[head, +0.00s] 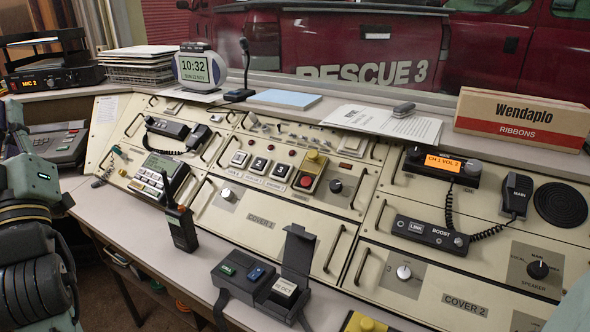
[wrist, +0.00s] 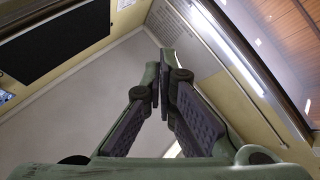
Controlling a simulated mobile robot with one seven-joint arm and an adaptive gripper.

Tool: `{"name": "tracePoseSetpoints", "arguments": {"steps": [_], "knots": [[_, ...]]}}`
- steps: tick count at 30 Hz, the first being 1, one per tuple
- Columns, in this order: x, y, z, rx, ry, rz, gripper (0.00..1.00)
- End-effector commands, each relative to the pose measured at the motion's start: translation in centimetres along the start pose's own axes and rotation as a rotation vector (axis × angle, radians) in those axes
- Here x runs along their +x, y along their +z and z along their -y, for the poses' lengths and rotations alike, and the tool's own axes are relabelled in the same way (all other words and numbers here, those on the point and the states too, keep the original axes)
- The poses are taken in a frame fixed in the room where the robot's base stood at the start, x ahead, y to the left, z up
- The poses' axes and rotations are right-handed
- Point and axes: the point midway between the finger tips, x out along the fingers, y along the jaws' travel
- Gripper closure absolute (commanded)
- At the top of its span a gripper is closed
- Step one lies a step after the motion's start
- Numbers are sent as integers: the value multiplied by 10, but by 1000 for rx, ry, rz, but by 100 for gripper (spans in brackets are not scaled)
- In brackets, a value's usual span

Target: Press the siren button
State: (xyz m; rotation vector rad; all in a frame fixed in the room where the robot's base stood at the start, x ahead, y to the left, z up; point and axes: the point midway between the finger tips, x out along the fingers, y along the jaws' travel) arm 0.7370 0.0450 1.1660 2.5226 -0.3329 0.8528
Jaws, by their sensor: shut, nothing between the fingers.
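The sloping cream console (head: 230,215) fills the middle of the head view. A dark box (head: 262,290) on the front ledge carries a green button (head: 227,269), a blue button (head: 256,273) and a white button (head: 285,287) under a raised lid. The lettering is too small to tell which is the siren button. My gripper (wrist: 163,80) is shut and empty in the wrist view, facing walls, away from any button.
A handheld radio (head: 182,229) stands on the front ledge left of the dark box. The raised lid (head: 298,249) stands at the white button. A corded microphone (head: 517,195) and radio unit (head: 441,166) are at right. Cover handles (head: 333,248) protrude from the panel.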

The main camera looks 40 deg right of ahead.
Motion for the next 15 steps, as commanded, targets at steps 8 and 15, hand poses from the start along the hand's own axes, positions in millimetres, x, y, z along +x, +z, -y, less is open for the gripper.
{"name": "tracePoseSetpoints", "arguments": {"steps": [8,15], "knots": [[22,142,-134,-333,146,453,100],[-25,245,-252,-525,213,869,100]]}}
